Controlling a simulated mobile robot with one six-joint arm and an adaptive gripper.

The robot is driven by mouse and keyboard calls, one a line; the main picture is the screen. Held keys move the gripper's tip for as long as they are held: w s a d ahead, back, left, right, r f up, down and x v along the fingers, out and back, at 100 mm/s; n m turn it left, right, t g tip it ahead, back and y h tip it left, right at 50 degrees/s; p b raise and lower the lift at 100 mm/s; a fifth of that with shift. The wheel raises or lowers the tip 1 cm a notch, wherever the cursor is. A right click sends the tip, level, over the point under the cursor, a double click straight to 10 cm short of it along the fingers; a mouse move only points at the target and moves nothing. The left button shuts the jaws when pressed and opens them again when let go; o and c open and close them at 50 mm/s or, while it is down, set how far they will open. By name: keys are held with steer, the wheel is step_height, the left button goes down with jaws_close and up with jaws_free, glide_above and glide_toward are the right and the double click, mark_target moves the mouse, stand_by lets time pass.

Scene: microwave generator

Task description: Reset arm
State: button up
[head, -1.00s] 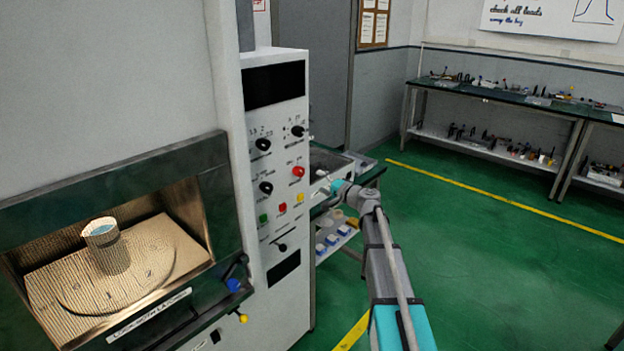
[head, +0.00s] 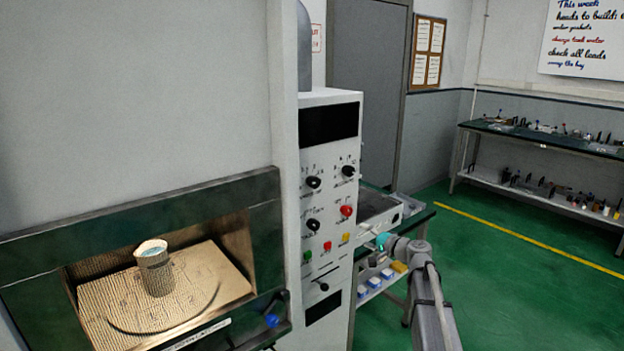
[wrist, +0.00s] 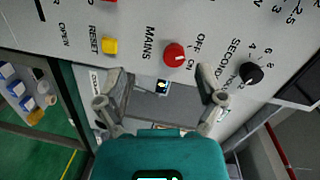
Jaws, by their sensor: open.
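My arm (head: 432,300) reaches up from the lower right in the head view, its teal wrist part (head: 384,241) just right of the white control panel (head: 330,185). My gripper (wrist: 160,100) shows in the wrist view with its two fingers spread wide and nothing between them. Past the fingers, the panel carries a red MAINS knob (wrist: 174,54), a yellow RESET button (wrist: 110,45) and a black SECONDS knob (wrist: 251,73). The gripper is apart from these controls as far as I can tell. The fingertips are too small to make out in the head view.
A bench with a grey tray (head: 378,212) and small boxes (head: 386,273) is behind my arm. Green floor (head: 520,290) is clear to the right.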

steer(key=s+a+f+n+g+h, duration=0.1)
steer(key=s+a+f+n+g, duration=0.35)
steer(key=s+a+f, duration=0.35)
steer(key=s+d+f+n+g+h, duration=0.1)
steer(key=s+f+g+h, duration=0.1)
steer(key=s, duration=0.6)
steer(key=s+d+f+g+h, duration=0.1)
steer(key=s+f+g+h, duration=0.2)
steer(key=s, duration=0.5)
steer(key=s+d+f+n+g+h, duration=0.1)
steer(key=s+f+g+h, duration=0.2)
steer(key=s, duration=0.6)
steer(key=shift+d+f+n+h, duration=0.25)
steer(key=shift+d+n+h, duration=0.1)
steer(key=shift+h, duration=0.55)
steer(key=shift+a, duration=0.1)
